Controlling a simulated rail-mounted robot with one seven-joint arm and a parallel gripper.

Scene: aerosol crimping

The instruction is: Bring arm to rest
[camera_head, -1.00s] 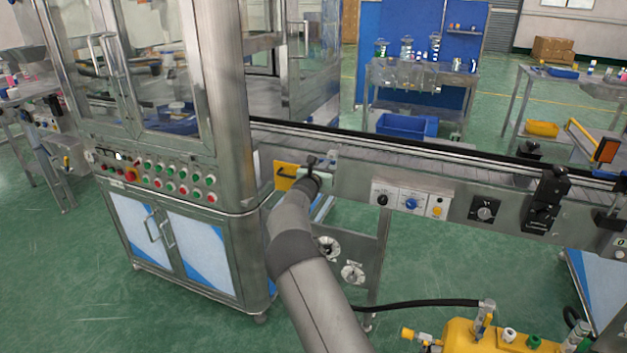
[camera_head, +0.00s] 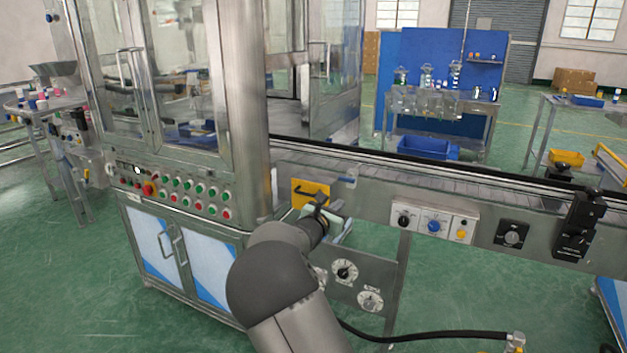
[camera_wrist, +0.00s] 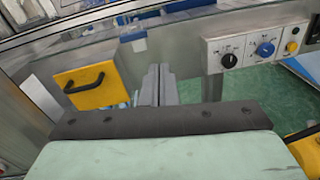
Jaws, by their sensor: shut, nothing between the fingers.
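My arm reaches up from the bottom of the head view toward the front of the conveyor. My gripper (camera_head: 322,204) is at its end, small and partly hidden by my own wrist, in front of the conveyor's side. In the wrist view my gripper's two grey fingers (camera_wrist: 158,84) stand side by side, closed together with nothing between them. They point toward the metal side of the machine, just right of a yellow panel with a black handle (camera_wrist: 86,86). The same yellow panel (camera_head: 309,194) shows behind my gripper in the head view. I cannot tell the exact gap to the metal side.
The glass-walled machine cabinet (camera_head: 197,253) with its row of buttons stands to the left. The conveyor (camera_head: 450,181) runs right, with a switch panel (camera_head: 433,223) and dials (camera_head: 344,271) on its front. A black hose (camera_head: 430,336) crosses low. Green floor is open at lower left.

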